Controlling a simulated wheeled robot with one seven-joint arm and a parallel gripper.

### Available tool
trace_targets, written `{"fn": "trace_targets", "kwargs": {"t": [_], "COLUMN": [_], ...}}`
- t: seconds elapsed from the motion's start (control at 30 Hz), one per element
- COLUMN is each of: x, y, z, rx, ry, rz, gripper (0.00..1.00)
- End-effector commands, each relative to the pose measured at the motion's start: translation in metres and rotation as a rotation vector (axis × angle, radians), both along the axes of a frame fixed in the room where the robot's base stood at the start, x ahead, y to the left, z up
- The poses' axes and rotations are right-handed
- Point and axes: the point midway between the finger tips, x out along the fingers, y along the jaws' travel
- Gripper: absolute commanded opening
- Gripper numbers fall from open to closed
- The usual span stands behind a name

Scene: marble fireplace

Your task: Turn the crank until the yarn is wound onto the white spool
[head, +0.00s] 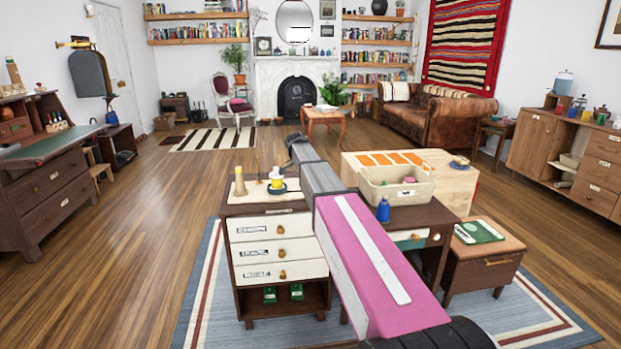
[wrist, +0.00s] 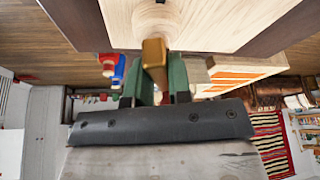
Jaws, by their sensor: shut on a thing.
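In the wrist view my gripper (wrist: 154,72) has its two green fingers closed on a gold-coloured bar (wrist: 154,52), which looks like the crank's handle. Its far end meets a round pale wooden piece (wrist: 160,18) on a light wood face. In the head view my pink and grey arm reaches over the desk, and its dark far end (head: 294,138) shows; the fingers and crank are hidden there. I cannot make out the yarn or tell which piece is the white spool.
The desk has white drawers (head: 280,250) at left. A cream bin (head: 395,187) and a blue bottle (head: 383,209) stand right of my arm. A pale wooden chest (head: 458,186) is behind, and a stool (head: 486,258) is at right. Floor (head: 130,230) at left is clear.

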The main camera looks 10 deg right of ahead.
Motion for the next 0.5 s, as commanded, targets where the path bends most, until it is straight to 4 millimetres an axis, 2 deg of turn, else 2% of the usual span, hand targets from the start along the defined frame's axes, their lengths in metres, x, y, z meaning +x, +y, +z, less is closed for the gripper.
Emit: {"fn": "trace_targets", "kwargs": {"t": [0.13,0.17,0.2,0.23,0.5], "x": [-0.0004,-0.0004,-0.0003,-0.0003,-0.0002], "y": [0.0007,0.0007,0.0006,0.0006,0.0004], "z": [0.0,0.0,-0.0001,-0.0001,0.0003], "rx": [0.003,0.003,0.003,0.002,0.001], "ry": [0.001,0.001,0.001,0.001,0.0], "rz": [0.001,0.001,0.001,0.001,0.001], "gripper": [0.0,0.26,0.39,0.45,0.45]}}
